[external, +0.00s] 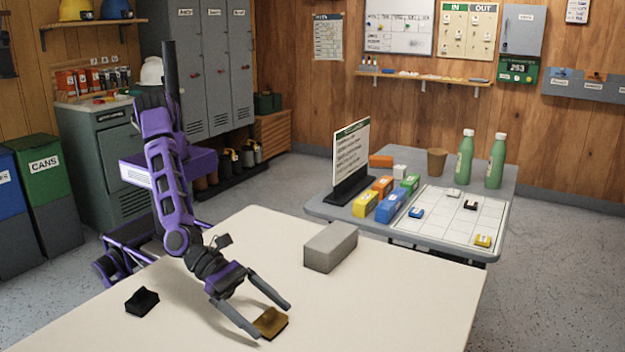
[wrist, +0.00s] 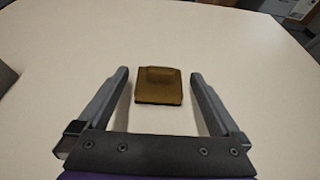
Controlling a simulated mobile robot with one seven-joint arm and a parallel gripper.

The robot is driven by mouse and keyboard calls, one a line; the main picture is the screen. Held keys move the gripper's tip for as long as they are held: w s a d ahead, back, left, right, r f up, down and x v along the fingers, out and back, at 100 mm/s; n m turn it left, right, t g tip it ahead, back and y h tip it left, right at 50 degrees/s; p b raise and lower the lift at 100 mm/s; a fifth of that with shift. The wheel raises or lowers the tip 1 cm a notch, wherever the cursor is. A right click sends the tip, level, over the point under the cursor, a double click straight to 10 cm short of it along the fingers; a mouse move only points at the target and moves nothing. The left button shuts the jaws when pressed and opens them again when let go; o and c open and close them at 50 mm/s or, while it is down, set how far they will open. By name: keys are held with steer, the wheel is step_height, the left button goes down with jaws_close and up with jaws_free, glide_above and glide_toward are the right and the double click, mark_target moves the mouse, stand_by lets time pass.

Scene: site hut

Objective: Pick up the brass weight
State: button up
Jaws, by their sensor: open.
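The brass weight (external: 271,322) is a small brown-gold block with a raised knob, resting on the cream table near its front edge. In the wrist view the brass weight (wrist: 159,86) lies ahead of the palm, centred between the finger lines and near the fingertips. My gripper (external: 273,320) is open and low over the table, its two fingers reaching toward the weight on either side. It also shows in the wrist view (wrist: 159,74), with clear table between each finger and the weight. Nothing is held.
A grey block (external: 330,247) stands on the cream table (external: 400,300) behind my gripper, and a black weight-like piece (external: 142,301) lies at left. A grey side table (external: 340,212) beyond holds a sign, coloured boxes, a cup and green bottles. The table's right part is clear.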

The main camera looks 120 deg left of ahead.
jaws_close()
steer(key=shift+r, duration=0.1)
stand_by(0.4)
